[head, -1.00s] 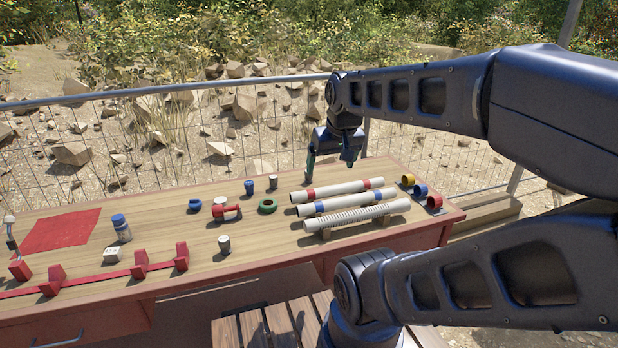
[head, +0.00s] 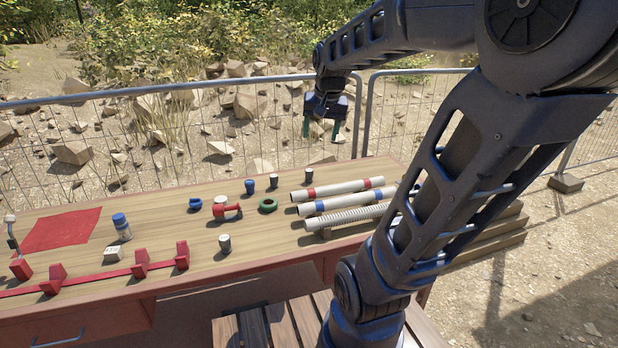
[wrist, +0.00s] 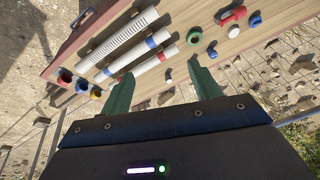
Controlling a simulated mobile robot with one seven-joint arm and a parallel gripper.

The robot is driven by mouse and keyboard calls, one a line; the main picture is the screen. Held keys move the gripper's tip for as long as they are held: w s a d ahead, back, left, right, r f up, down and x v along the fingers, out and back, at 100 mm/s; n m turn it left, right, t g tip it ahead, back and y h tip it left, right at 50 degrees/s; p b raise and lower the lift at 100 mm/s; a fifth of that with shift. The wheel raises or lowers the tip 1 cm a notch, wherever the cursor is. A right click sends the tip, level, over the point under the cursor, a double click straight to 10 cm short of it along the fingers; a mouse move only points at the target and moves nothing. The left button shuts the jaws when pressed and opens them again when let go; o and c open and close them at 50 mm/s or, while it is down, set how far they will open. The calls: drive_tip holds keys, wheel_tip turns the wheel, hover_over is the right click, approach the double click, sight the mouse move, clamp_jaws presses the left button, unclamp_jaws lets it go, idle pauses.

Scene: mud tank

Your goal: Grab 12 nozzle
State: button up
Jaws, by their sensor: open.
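No number is readable, so I cannot tell which piece is the 12 nozzle. Small grey, dark-banded cylinders stand on the workbench: one at the back (head: 309,174), one left of it (head: 273,181), and one near the front (head: 224,243). A blue cup-like piece (head: 249,187) stands close by. My gripper (head: 321,129) is open and empty, fingers down, in the air above the bench's back edge. In the wrist view, a small pale round top (wrist: 168,83) shows between its green fingers (wrist: 161,72).
White pipes with red bands (head: 337,190) and blue bands (head: 340,203) and a ribbed hose (head: 345,220) lie right. A green ring (head: 268,205), red fitting (head: 228,211) and blue-capped bottle (head: 121,228) stand left. A mesh fence (head: 190,150) runs behind the bench.

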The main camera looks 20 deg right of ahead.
drive_tip(key=w+d+m+g, duration=0.1)
drive_tip(key=w+d+m, duration=0.25)
drive_tip(key=w, duration=1.15)
drive_tip(key=m+g, duration=0.3)
drive_tip(key=m, duration=0.9)
hover_over(310, 170)
wheel_tip(310, 170, down, 31)
drive_tip(key=shift+f, duration=0.15)
drive_tip(key=shift+w+f, duration=0.2)
drive_tip(key=shift+f, duration=0.35)
wheel_tip(310, 170, down, 5)
drive_tip(key=shift+r, duration=0.1)
drive_tip(key=shift+a+f, duration=0.2)
drive_tip(key=shift+f, duration=2.5)
drive_tip(key=c, duration=1.1)
